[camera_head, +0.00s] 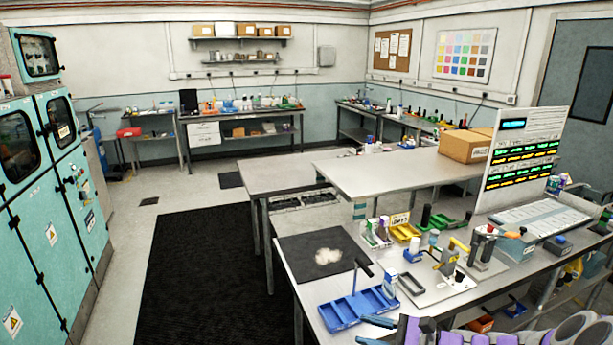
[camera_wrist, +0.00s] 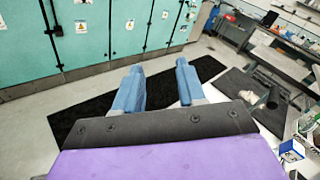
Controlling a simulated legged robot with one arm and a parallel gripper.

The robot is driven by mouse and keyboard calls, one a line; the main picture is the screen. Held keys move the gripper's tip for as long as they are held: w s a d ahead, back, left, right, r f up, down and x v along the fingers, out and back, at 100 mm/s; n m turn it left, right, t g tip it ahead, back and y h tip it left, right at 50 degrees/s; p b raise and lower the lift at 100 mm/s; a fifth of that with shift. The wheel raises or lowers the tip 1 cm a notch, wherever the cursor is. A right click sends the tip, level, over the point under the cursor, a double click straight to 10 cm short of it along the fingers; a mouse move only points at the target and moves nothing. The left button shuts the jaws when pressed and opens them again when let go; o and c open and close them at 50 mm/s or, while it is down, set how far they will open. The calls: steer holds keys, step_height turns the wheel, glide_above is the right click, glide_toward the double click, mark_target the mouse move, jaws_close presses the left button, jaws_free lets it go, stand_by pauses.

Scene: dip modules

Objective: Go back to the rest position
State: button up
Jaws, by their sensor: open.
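My gripper (camera_wrist: 159,70) shows in the wrist view with its two blue fingers apart and nothing between them. It points over the floor towards the teal cabinets. In the head view my gripper (camera_head: 372,331) is at the bottom edge, in front of the near workbench and close to the blue tray (camera_head: 340,315). My purple and grey arm fills the bottom right corner of the head view and hides part of the bench's front. I cannot tell the exact gap between the fingers and the bench.
The near bench carries a black mat (camera_head: 297,251) with a pale heap, a yellow bin (camera_head: 405,232), small tools and a tall display panel (camera_head: 522,155). Teal cabinets (camera_head: 52,215) stand at left. A black floor mat (camera_head: 200,275) lies clear between cabinets and bench.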

steer(key=s+a+r+n+g+h, duration=0.25)
steer(key=s+a+n+g, duration=0.3)
steer(key=s, duration=0.45)
steer(key=s+a+r+n+g+h, duration=0.1)
steer(key=s+a+n+g+h, duration=0.25)
steer(key=s+a+n, duration=0.4)
steer(key=s+d+n+h, duration=0.4)
steer(key=s+d+h, duration=0.5)
steer(key=s, duration=0.7)
steer(key=d, duration=0.3)
steer(key=shift+d+r+n+h, duration=0.3)
steer(key=shift+d+r+n, duration=0.05)
steer(key=shift+d+n, duration=0.05)
